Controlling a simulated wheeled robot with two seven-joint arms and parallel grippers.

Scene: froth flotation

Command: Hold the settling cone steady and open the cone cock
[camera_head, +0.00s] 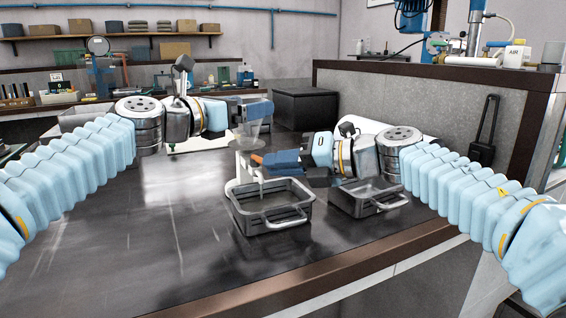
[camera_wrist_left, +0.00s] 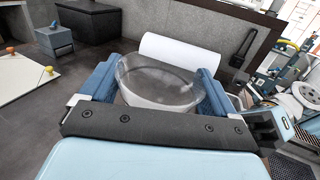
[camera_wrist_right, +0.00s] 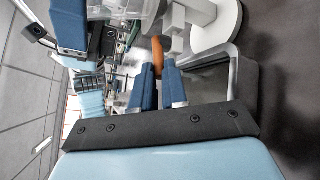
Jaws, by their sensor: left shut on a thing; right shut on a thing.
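The clear settling cone (camera_head: 258,130) stands upright in a white stand (camera_head: 243,166) at the middle of the bench. My left gripper (camera_head: 248,111) is shut on its upper part. In the left wrist view, the blue fingers lie on either side of the clear cone wall (camera_wrist_left: 157,72). The orange handle of the cone cock (camera_head: 256,159) shows below the cone. My right gripper (camera_head: 268,161) is shut on this handle, which also shows between its fingertips in the right wrist view (camera_wrist_right: 157,50). The cock's inner state cannot be told.
A metal tray with a handle (camera_head: 270,233) sits below the cone. A smaller tray (camera_head: 367,210) stands to its right, under my right arm. A dark box (camera_head: 305,108) is behind, and a grey partition (camera_head: 440,108) bounds the right. The bench's left front is clear.

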